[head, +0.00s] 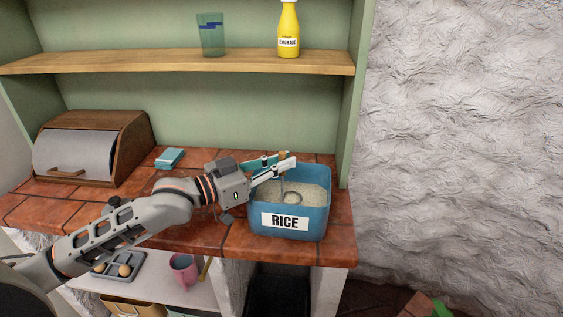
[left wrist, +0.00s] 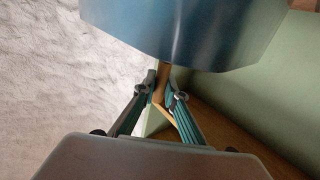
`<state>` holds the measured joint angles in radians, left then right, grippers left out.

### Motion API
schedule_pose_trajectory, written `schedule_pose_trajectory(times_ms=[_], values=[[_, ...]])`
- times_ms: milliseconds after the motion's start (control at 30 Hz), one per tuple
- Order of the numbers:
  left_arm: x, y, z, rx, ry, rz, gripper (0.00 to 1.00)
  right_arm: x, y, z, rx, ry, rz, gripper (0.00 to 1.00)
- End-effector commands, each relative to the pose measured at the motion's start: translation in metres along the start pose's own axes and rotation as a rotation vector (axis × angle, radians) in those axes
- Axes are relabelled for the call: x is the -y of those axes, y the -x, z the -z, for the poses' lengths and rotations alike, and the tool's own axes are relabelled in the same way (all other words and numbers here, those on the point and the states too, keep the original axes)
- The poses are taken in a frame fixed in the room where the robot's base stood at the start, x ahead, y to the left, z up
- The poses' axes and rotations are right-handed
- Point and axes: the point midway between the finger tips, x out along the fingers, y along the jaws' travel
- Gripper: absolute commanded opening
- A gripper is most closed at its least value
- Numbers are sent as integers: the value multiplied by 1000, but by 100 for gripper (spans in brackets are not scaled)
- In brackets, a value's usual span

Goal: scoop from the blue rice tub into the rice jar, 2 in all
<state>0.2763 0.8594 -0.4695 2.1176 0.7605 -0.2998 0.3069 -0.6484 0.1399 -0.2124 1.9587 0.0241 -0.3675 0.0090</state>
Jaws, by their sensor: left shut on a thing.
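The blue rice tub (head: 318,222), labelled RICE, stands on the tiled counter near its right end, with pale rice inside. My left gripper (head: 284,163) reaches over the tub's left rim and is shut on the wooden handle of a scoop (head: 292,197). The scoop's round grey bowl is down at the rice. In the left wrist view, the handle (left wrist: 163,75) stands between the fingers (left wrist: 161,98) and goes behind the blue tub wall (left wrist: 180,35), which hides the bowl. I see no rice jar. My right gripper is not in view.
A wooden bread box (head: 95,148) and a small teal block (head: 170,157) are on the counter at left. A teal glass (head: 211,35) and a lemonade bottle (head: 288,30) stand on the shelf (head: 150,64) above. A pink mug (head: 184,272) sits below the counter.

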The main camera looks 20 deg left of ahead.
Motion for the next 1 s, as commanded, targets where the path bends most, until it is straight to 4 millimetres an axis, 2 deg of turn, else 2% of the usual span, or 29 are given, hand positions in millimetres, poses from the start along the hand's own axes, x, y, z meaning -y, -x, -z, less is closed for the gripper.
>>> schedule_pose_trajectory(times_ms=[33, 267, 600, 1000], values=[[0, 0, 6, -1, 0, 0, 0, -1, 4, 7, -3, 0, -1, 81], [0, 0, 22, 0, 0, 0, 0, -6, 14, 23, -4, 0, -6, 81], [0, 0, 43, -1, 1, -1, 0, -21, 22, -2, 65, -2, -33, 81], [0, 0, 72, -1, -1, -1, 0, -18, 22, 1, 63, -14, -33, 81]])
